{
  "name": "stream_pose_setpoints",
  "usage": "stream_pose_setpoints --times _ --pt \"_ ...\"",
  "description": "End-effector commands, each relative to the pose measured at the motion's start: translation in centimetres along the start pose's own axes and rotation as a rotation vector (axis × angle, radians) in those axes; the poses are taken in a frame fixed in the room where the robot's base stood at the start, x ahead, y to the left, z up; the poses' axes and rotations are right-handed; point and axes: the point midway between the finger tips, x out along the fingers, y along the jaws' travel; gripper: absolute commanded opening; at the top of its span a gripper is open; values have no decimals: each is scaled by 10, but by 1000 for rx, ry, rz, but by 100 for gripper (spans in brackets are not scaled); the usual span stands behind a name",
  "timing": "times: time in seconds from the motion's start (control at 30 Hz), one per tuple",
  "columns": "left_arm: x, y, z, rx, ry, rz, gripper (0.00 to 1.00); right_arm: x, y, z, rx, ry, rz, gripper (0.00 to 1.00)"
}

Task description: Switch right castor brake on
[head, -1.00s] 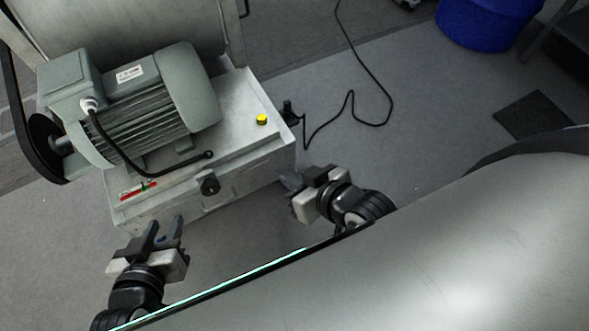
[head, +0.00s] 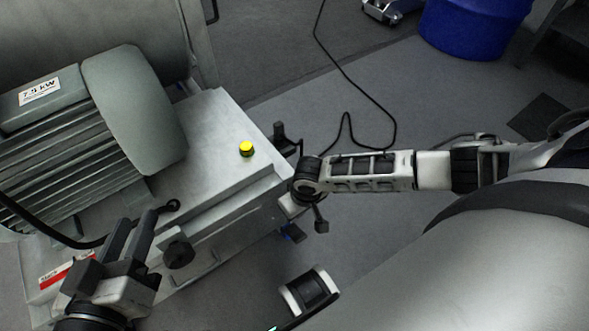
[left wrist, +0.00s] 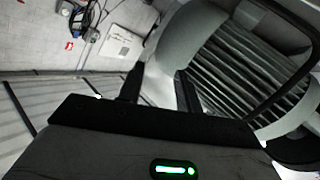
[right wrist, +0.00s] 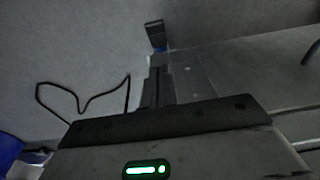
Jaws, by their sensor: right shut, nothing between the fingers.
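My left gripper (head: 134,236) is open and empty, in front of the base's left part.
The grey machine base (head: 225,125) carries a large motor (head: 95,130), a yellow button (head: 246,149) and a black knob (head: 178,254). A black cable (head: 365,148) lies on the floor right of it. A blue bin (head: 475,28) stands at the back right.

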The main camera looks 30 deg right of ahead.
Motion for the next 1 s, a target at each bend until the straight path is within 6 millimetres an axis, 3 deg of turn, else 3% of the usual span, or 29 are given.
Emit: stream_pose_setpoints --times 0.03,0.07,0.57,0.87,1.0 --pt "2 -2 9 -4 9 12 34 14 4 1 5 -2 8 0" --pt "2 -1 9 -7 12 16 34 16 5 1 7 -3 11 0" --pt "3 2 7 -21 23 30 34 20 7 1 9 -5 15 0" --pt "7 6 -3 -77 144 108 34 76 7 2 8 -6 16 0" --pt "11 7 -36 118 328 130 34 97 7 1 8 -4 15 0"
